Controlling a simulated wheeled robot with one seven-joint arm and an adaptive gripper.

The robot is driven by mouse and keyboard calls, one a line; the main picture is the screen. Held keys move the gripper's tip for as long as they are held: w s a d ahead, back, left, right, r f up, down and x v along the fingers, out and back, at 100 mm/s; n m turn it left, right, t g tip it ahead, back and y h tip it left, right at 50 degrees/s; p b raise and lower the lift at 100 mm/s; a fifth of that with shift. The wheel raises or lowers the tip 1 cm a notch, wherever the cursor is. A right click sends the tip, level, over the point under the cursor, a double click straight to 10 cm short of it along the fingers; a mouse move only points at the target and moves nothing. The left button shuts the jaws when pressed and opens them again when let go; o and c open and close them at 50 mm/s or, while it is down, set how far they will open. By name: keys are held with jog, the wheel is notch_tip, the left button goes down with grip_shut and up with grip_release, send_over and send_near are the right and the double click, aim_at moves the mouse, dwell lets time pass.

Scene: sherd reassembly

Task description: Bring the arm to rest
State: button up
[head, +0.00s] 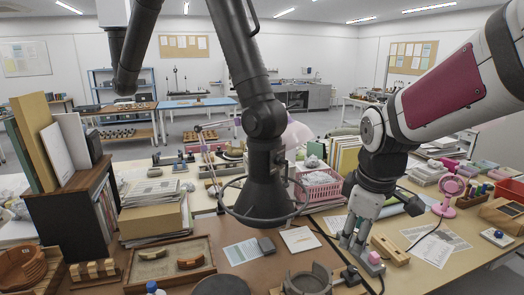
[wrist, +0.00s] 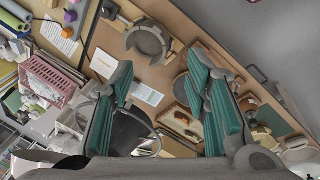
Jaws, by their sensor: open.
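My gripper (head: 358,248) hangs at the right of the bench in the head view, fingers pointing down. In the wrist view my gripper (wrist: 160,66) shows its two teal-padded fingers spread wide, with nothing between them. A grey open ring-shaped holder (head: 308,281) stands at the front of the bench, left of my gripper; it also shows in the wrist view (wrist: 148,42). A wooden tray (head: 208,268) with brown curved sherds (head: 190,262) lies further left.
A black hood with a wire ring (head: 265,200) hangs over the middle of the bench. A dark shelf (head: 70,215) stands left. Bare bench shows at front right.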

jog(key=s+r+m+t, duration=0.1)
jog(key=s+r+m, duration=0.2)
jog(key=s, duration=0.6)
jog(key=s+r+m+t, duration=0.1)
jog(key=s+r+m, duration=0.2)
jog(key=s+m, duration=0.4)
jog(key=shift+s+r+m+t, duration=0.25)
jog(key=shift+s+m+t, duration=0.05)
jog(key=shift+s, duration=0.9)
